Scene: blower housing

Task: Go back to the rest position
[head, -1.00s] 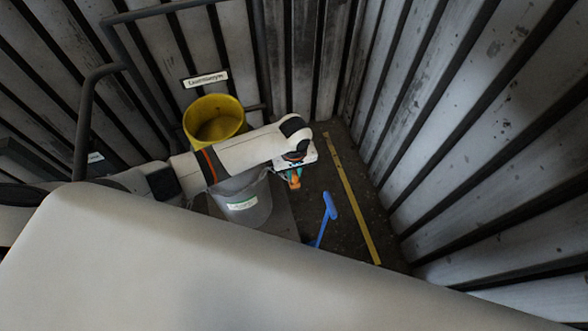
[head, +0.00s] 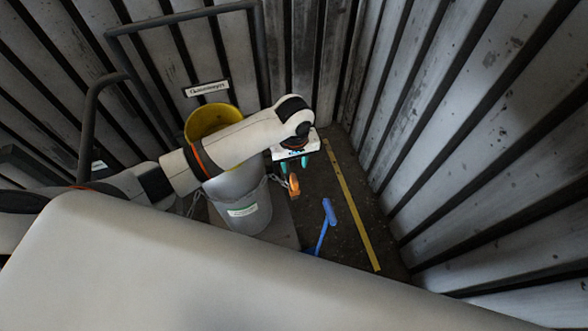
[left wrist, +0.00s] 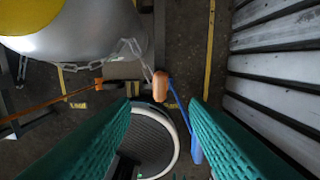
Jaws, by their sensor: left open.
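My left gripper (head: 293,164) hangs from the left arm beside the grey bin, its teal fingers pointing down. In the left wrist view the two teal fingers (left wrist: 160,104) are spread apart with nothing clasped between them. An orange-brown handle (left wrist: 160,86) shows in the gap, beyond the fingertips; in the head view this orange piece (head: 294,185) is just below the gripper. My right gripper is in neither view.
Ribbed walls (head: 480,130) close in the right side.

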